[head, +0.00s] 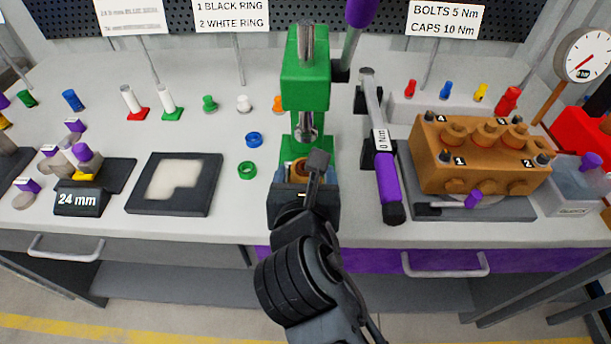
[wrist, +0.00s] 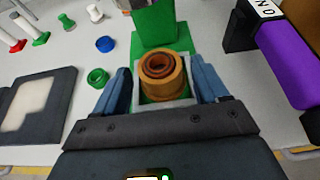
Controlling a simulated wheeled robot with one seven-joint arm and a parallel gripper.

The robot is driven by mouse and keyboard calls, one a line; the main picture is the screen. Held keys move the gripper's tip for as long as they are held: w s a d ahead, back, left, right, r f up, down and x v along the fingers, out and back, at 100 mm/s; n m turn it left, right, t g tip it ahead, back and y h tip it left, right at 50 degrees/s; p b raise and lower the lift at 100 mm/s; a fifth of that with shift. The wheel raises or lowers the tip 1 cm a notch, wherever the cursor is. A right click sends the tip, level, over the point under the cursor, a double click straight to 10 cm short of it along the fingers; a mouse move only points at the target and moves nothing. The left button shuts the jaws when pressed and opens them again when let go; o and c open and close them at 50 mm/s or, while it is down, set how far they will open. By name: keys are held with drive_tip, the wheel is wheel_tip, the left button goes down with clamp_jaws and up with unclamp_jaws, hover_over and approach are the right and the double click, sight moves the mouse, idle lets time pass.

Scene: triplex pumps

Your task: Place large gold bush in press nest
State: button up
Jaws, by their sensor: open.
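The large gold bush (wrist: 161,76) stands upright in the grey square press nest (wrist: 166,104) on the green press (head: 306,80) base. In the head view only a small part of the bush (head: 299,167) shows past my arm. My gripper (wrist: 163,88) is open, with one blue finger on each side of the nest and bush. I see gaps between the fingers and the bush. The press ram hangs above the nest in the head view.
A green ring (head: 247,170) and a blue ring (head: 254,139) lie left of the press. A dark tray (head: 175,183) is further left. A purple-handled torque wrench (head: 388,185) and an orange pump block (head: 480,155) stand to the right.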

drive_tip(key=v, duration=1.2)
drive_tip(key=shift+r, duration=0.1)
drive_tip(key=s+d+f+m+g+y, duration=0.1)
drive_tip(key=s+d+f+m+y, duration=0.2)
drive_tip(key=s+d+f+m, duration=0.9)
drive_tip(key=s+d+r+m+t+h, duration=0.1)
drive_tip(key=s+d+r+m, duration=0.3)
drive_tip(key=m, duration=0.7)
drive_tip(key=s+d+r+m+t+h, duration=0.1)
drive_tip(key=s+d+r+m, duration=0.4)
drive_tip(key=s+m, duration=0.3)
drive_tip(key=m, duration=0.4)
drive_tip(key=shift+s+d+m+h, duration=0.3)
drive_tip(key=shift+s+d, duration=0.1)
